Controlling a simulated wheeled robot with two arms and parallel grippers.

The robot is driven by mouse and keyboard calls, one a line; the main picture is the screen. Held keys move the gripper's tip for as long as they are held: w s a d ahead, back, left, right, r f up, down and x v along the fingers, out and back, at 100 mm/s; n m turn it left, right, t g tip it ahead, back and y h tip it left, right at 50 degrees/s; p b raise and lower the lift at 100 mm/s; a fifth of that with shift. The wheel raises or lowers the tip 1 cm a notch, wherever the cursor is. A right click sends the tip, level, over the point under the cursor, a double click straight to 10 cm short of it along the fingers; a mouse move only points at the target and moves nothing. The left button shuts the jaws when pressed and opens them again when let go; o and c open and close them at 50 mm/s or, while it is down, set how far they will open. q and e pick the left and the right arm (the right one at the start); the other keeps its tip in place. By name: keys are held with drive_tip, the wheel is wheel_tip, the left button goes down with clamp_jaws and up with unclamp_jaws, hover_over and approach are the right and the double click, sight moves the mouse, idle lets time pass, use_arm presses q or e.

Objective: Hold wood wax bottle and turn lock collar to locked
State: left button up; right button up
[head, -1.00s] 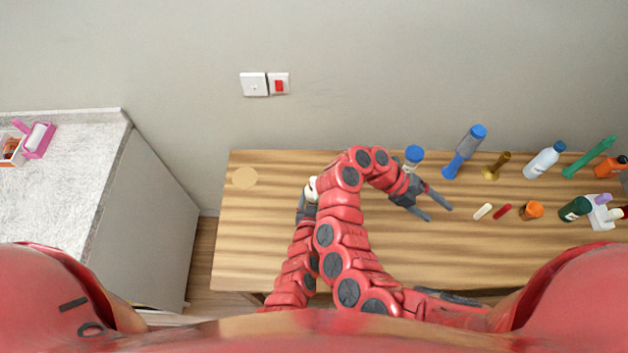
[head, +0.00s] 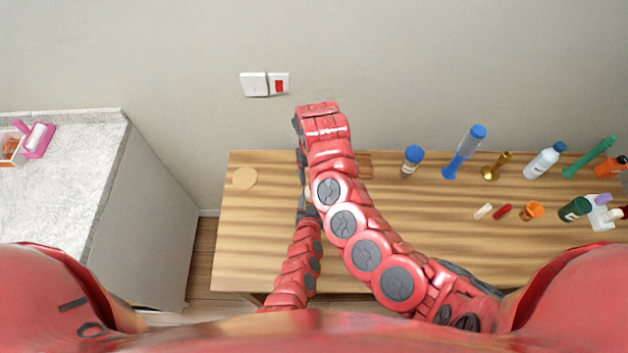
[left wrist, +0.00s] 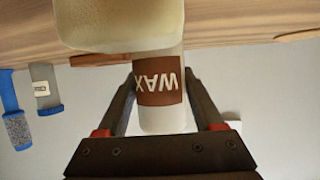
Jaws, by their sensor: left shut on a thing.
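The wood wax bottle (left wrist: 162,115) is pale cream with a brown WAX label, which appears upside down in the left wrist view. My left gripper (left wrist: 160,88) is shut on it, one dark finger on each side of the label. In the head view my left gripper (head: 307,210) is low over the left part of the table, and my right arm largely hides the bottle. My right gripper (head: 302,160) points down above the left gripper; its fingers are mostly hidden, and I cannot tell whether it touches the bottle. The lock collar cannot be made out.
A grey-topped cabinet (head: 80,180) is left. The table front is clear.

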drive_tip(key=shift+f, duration=2.4)
clamp_jaws()
